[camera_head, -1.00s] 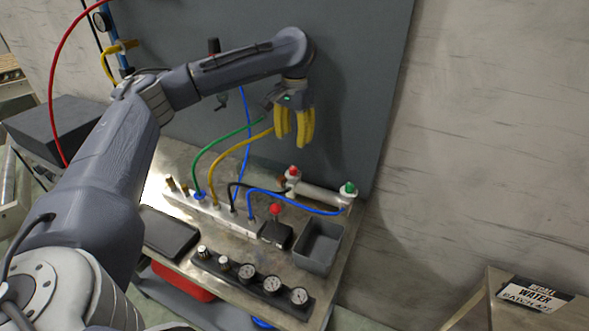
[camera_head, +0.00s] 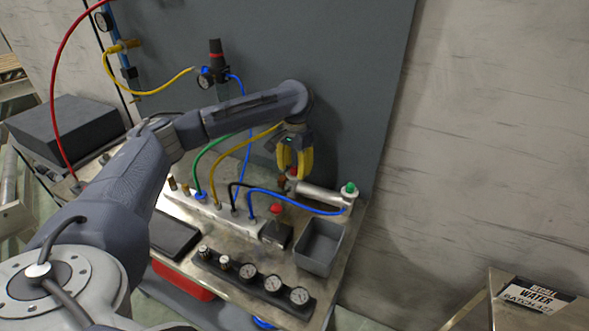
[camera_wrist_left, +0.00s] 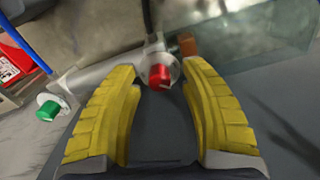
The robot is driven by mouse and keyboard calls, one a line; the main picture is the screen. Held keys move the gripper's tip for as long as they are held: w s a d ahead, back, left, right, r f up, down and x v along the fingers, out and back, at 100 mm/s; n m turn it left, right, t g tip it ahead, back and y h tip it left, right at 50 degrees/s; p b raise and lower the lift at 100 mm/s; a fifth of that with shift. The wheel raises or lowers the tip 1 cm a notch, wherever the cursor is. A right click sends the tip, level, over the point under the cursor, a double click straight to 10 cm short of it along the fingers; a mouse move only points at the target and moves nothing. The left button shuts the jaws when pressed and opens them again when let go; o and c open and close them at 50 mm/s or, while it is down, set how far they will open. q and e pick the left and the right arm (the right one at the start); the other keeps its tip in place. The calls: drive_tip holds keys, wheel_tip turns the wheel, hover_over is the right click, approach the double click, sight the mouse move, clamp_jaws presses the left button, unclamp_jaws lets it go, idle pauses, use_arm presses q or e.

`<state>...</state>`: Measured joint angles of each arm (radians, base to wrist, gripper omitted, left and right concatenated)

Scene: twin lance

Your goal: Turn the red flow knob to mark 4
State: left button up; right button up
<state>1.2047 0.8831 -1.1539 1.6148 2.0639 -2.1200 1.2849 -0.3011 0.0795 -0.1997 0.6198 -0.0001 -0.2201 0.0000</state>
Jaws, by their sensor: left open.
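The red flow knob (camera_wrist_left: 159,77) sits on the end of a pale cylinder and shows between the fingertips of my left gripper (camera_wrist_left: 163,85) in the left wrist view. In the head view the left gripper (camera_head: 294,172), with yellow fingers pointing down, is right above that end and mostly covers the knob. The fingers are open, one on each side of the knob, and I see no contact. The green knob (camera_head: 349,188) is at the cylinder's other end, and also shows in the wrist view (camera_wrist_left: 47,111). No mark numbers are readable. My right gripper is not in view.
A red button on a black box (camera_head: 276,226), a grey open bin (camera_head: 319,248) and a row of gauges (camera_head: 249,271) are on the metal bench. A blue hose (camera_head: 300,206) runs close beside the cylinder. A grey panel (camera_head: 350,90) stands behind.

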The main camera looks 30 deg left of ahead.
use_arm(q)
drive_tip(key=shift+o, duration=0.4)
drive_tip(key=shift+f, duration=0.2)
clamp_jaws()
